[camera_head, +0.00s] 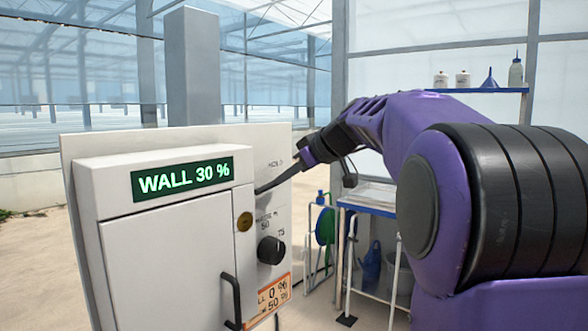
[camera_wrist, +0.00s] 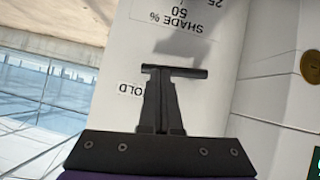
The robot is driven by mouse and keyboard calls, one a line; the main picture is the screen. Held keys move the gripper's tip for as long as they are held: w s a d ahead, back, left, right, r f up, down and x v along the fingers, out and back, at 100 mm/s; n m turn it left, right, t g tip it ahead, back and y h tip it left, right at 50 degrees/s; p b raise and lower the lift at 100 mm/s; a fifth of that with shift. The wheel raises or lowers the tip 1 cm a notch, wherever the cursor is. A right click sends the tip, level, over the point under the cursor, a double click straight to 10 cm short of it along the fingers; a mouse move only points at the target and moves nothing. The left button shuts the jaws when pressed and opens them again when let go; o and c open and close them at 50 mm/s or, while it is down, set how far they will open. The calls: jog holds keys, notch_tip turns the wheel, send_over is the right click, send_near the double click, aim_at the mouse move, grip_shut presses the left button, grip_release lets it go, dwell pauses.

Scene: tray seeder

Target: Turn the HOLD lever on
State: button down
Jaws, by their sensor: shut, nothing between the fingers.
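In the wrist view, a dark bar (camera_wrist: 192,73), which looks like the HOLD lever, lies nearly level across the panel just beyond my fingertips. I cannot tell whether they touch it. My gripper (camera_wrist: 162,88) is shut and empty, its fingers pointing at the panel. In the head view, my gripper (camera_head: 262,190) reaches in from the right, its tips close to the panel beside the cabinet. The lever cannot be made out clearly there.
A black SHADE knob (camera_head: 271,250) sits lower on the panel. The cabinet (camera_head: 160,260) has a black handle (camera_head: 232,300), a brass disc (camera_head: 245,222) and a display (camera_head: 182,180) reading WALL 30 %. A shelf (camera_head: 490,90) with bottles is at the back right.

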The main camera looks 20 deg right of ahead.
jog(key=shift+w+a+f, duration=0.1)
jog(key=shift+w+f, duration=0.05)
jog(key=shift+w+f+m+g+y, duration=0.25)
jog(key=shift+f+m+g+y, duration=0.25)
jog(key=shift+f+m+y, duration=0.15)
jog(key=shift+a, duration=0.1)
